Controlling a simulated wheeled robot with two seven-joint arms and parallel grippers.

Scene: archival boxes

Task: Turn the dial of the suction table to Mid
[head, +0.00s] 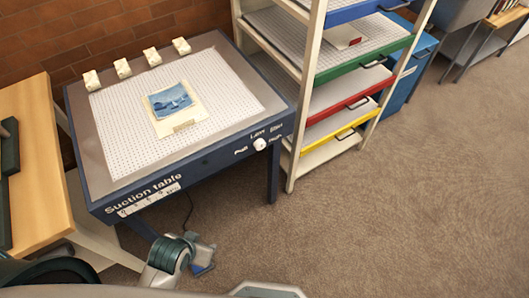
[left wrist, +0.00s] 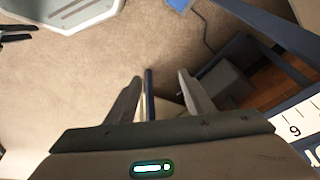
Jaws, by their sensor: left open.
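The suction table (head: 78,134) stands at the left in the head view, with a blue frame and a white perforated top. Its white round dial (head: 260,144) sits on the front face near the right corner, with small white labels around it. The labels are too small to read surely, and I cannot tell where the dial points. My left gripper is low in front of the table, below and left of the dial; its fingers show in the left wrist view (left wrist: 160,92), open and apart with nothing held. The dial is not in that view.
A picture on a cream sheet (head: 174,103) and several white blocks (head: 122,68) lie on the tabletop. A shelf rack with coloured drawers (head: 345,92) stands close right of the dial. A wooden desk (head: 35,150) is at the left. The carpet (head: 400,210) in front is clear.

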